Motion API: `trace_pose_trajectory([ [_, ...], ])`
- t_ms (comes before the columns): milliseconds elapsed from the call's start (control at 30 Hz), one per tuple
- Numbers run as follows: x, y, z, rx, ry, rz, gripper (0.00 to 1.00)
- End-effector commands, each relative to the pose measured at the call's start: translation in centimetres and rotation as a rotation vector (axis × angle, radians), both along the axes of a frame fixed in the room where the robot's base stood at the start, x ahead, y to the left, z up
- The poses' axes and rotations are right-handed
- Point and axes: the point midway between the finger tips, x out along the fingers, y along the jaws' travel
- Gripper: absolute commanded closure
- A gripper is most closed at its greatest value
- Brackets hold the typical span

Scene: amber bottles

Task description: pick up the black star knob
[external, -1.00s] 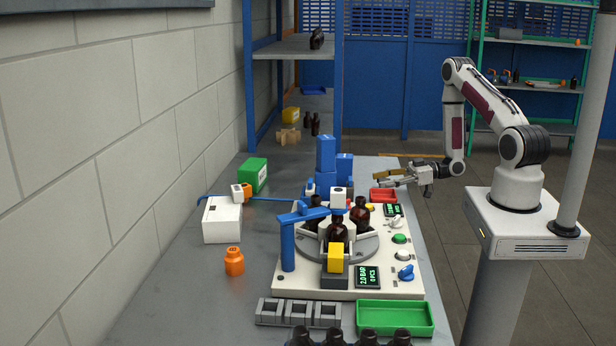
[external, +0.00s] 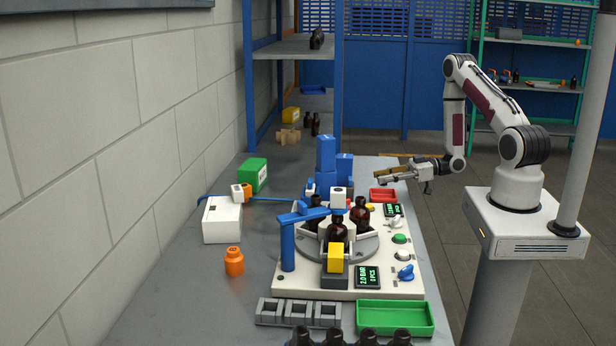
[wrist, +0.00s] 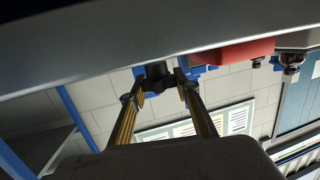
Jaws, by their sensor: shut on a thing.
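The black star knob (wrist: 157,77) shows in the wrist view between the two fingertips of my gripper (wrist: 156,84), near the grey table surface. The fingers press on it from both sides, so my gripper is shut on it. In the external view my gripper (external: 377,179) is low at the far right of the table, behind the red tray. The knob is too small or hidden to make out in that view.
The red tray (external: 383,191) is close to my gripper and also shows in the wrist view (wrist: 238,54). The table's right edge lies beneath my arm.

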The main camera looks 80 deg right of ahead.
Motion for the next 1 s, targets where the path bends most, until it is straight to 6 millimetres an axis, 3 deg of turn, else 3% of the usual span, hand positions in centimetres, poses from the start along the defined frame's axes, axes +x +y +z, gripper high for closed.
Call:
trace_pose_trajectory([
  [600, 0.0, 0.0, 6.3, -0.001, 0.000, 0.000, 0.87],
  [1000, 0.0, 0.0, 8.6, 0.000, 0.000, 0.000, 0.87],
])
